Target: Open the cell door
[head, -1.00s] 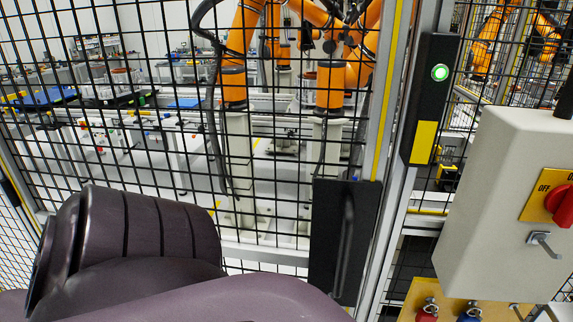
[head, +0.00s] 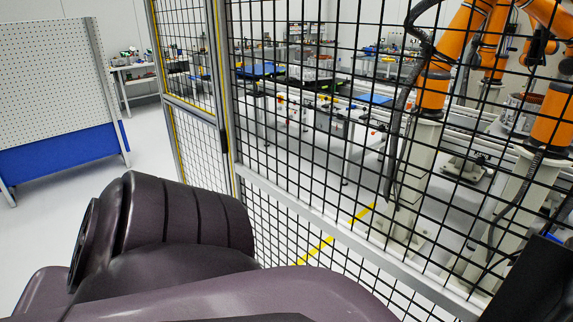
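The cell door (head: 325,210) is a black wire-mesh panel with a pale metal rail, filling the middle and right of the head view. A black plate (head: 540,285) on it is cut off at the lower right corner; its handle cannot be made out. At the door's left side stands a metal post (head: 222,85) with a dark fitting. I cannot tell whether the door is shut or ajar. A dark purple arm link of mine covers the lower left and hides part of the mesh. Neither of my grippers is in view.
Behind the mesh are orange robot arms (head: 434,92) on pale pedestals and work tables. A yellow line (head: 335,236) runs along the floor. A pegboard stand with a blue panel (head: 65,150) is at the left. Floor between it and the fence is clear.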

